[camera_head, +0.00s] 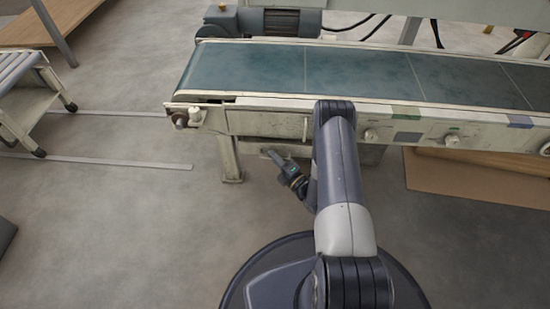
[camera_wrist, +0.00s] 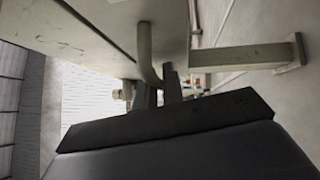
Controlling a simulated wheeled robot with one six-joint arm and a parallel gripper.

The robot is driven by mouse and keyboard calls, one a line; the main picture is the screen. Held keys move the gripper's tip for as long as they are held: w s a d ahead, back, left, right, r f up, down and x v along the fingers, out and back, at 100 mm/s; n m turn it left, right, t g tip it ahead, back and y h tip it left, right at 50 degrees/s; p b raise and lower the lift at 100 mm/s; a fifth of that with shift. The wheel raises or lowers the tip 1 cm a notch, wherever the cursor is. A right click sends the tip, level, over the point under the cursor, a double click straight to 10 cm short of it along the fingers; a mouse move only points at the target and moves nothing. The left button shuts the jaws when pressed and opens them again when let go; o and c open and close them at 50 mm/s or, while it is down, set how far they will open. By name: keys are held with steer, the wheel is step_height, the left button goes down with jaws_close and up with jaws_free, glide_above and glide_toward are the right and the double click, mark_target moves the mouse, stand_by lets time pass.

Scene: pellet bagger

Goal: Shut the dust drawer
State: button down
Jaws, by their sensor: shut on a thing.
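The dust drawer seems to be the pale beige box under the conveyor; its broad face (camera_wrist: 105,32) fills the upper left of the wrist view. A curved, bar-like handle (camera_wrist: 146,52) comes down from it. My gripper (camera_wrist: 160,88) is shut on the handle, with its two dark fingers at the bar's lower end. In the head view my gripper (camera_head: 270,153) reaches under the conveyor's front edge, left of my forearm. The drawer is mostly hidden there by the conveyor frame and my arm, and I cannot tell how far out it stands.
The conveyor (camera_head: 340,68) with a green belt runs across the top, with knobs (camera_head: 370,135) along its front rail. A conveyor leg (camera_head: 230,158) stands just left of my gripper. A roller cart (camera_head: 30,95) is at far left. Floor between is clear; cardboard (camera_head: 470,175) lies at right.

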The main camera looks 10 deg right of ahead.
mark_target(275, 151)
stand_by(0.3)
steer(key=shift+w+d, duration=0.25)
steer(key=shift+w, duration=0.5)
steer(key=shift+w+d, duration=0.25)
steer(key=shift+w, duration=0.5)
steer(key=c, duration=1.8)
jaws_free()
